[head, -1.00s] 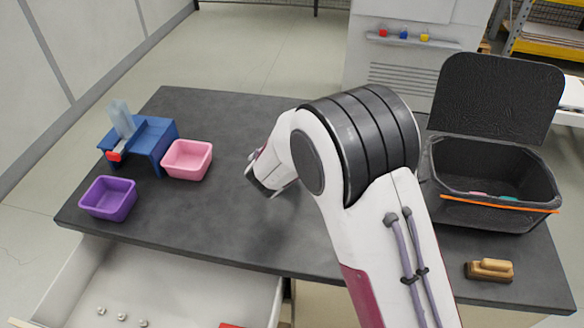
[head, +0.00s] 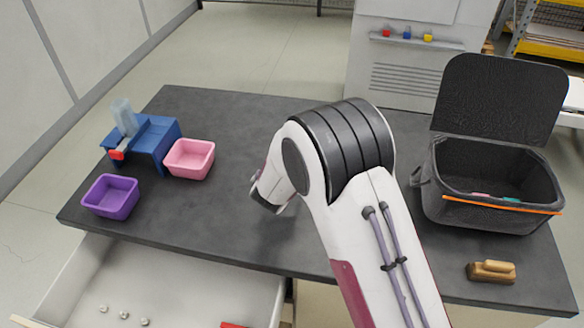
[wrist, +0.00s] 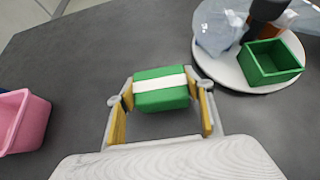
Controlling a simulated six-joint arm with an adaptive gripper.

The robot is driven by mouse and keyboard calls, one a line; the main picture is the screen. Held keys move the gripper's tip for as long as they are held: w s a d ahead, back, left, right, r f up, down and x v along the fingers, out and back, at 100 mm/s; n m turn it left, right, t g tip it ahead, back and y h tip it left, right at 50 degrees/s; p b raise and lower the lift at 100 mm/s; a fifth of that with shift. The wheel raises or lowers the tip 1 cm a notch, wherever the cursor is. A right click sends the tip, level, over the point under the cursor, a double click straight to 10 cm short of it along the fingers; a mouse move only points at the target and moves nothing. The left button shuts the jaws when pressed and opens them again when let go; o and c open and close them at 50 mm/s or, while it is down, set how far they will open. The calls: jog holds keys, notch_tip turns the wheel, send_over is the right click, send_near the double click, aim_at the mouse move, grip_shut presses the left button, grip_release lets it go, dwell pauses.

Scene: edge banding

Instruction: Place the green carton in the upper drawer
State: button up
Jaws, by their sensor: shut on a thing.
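The green carton (wrist: 160,98) with a white band shows in the wrist view between the two yellow-padded fingers of my gripper (wrist: 163,92). My gripper is shut on it. I cannot tell whether the carton touches the table. In the head view my gripper (head: 268,203) is low over the middle of the table, and my arm hides the carton. An open drawer (head: 190,283) juts out below the table's front left edge, with several small metal pieces and part of a red thing inside.
A pink bin (head: 189,160), a purple bin (head: 111,197) and a blue device (head: 150,142) stand at left. A black lidded box (head: 490,215) and a brush (head: 491,272) are at right. The wrist view shows a round white plate (wrist: 222,72) bearing a green open box (wrist: 270,62).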

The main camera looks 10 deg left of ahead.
jog(key=shift+f, duration=0.4)
jog(key=shift+f, duration=0.15)
jog(key=o, duration=1.1)
jog(key=shift+v, duration=6.15)
jog(key=shift+w+d, duration=0.1)
jog(key=shift+w, duration=0.05)
